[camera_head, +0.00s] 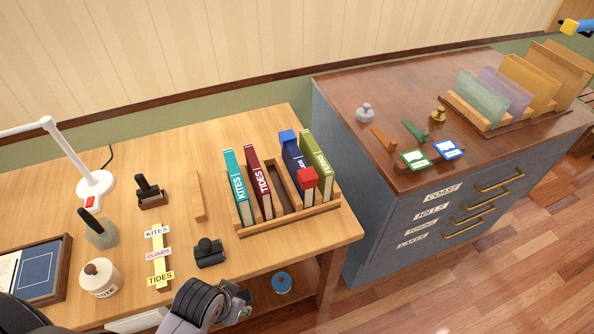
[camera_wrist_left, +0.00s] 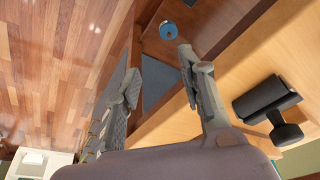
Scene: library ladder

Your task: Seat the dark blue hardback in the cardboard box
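A dark blue hardback (camera_head: 292,158) stands in a slot of the wooden rack (camera_head: 290,222) on the light wood table, between the dark red TIDES book (camera_head: 258,181) and the olive FERNS book (camera_head: 317,160). I cannot make out a cardboard box. My left gripper (camera_head: 238,303) is at the table's front edge, below and in front of the rack. In the left wrist view its fingers (camera_wrist_left: 162,75) are apart with nothing between them. My right gripper is not in view.
A black roller-like object (camera_head: 208,252) lies on the table close to my left gripper. The teal KITES book (camera_head: 237,186) is at the rack's left end. A blue round object (camera_head: 281,282) sits below the table. A grey cabinet (camera_head: 350,190) stands to the right.

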